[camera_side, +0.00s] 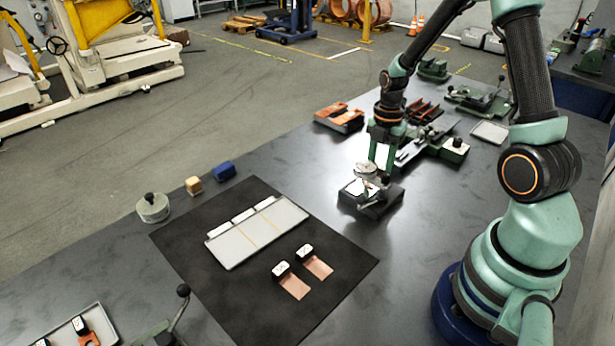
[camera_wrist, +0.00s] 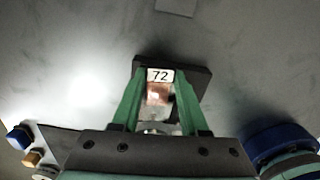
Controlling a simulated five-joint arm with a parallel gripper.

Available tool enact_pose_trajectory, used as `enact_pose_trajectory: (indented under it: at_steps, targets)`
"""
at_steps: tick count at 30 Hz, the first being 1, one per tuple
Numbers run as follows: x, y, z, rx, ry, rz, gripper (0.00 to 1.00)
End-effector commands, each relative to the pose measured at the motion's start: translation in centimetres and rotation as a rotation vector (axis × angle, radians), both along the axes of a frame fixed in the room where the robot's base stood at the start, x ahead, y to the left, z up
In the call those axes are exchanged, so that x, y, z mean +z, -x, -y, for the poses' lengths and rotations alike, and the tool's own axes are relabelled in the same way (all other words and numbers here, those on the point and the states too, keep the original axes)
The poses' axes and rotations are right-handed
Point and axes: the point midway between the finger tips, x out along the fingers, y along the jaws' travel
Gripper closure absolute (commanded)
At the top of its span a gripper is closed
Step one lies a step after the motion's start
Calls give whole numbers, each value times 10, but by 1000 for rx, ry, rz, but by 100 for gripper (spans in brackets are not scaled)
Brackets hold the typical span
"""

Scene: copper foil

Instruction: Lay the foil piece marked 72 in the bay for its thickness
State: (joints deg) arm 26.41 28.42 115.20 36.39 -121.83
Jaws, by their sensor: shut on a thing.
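My gripper (camera_side: 381,166) is low over a dark block-shaped stand (camera_side: 381,204) with a silvery round part, right of the black mat. In the wrist view my gripper (camera_wrist: 160,84) has its green fingers closed on the foil piece marked 72 (camera_wrist: 158,92), whose tag reads 72 and whose copper part shows between the fingers. The stand (camera_wrist: 197,73) is beneath it; whether the piece touches it I cannot tell. In the side view the piece is mostly hidden. The pale bay tray (camera_side: 228,252), with three bays and white labels along its far edge, lies on the mat; its label writing is unreadable.
Two other tagged foil pieces (camera_side: 295,287) (camera_side: 319,267) lie on the black mat (camera_side: 200,285). A grey knobbed weight (camera_side: 153,208), a wooden block (camera_side: 193,185) and a blue block (camera_side: 224,170) stand beyond it. Orange-and-grey tooling (camera_side: 338,117) sits behind my gripper. Bench between stand and mat is clear.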

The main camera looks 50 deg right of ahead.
Motion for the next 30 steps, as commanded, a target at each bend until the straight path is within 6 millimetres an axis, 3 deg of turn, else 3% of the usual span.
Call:
enact_pose_trajectory:
  at_steps: [30]
  targets:
    - [0,-2,23,0,0,0,100]
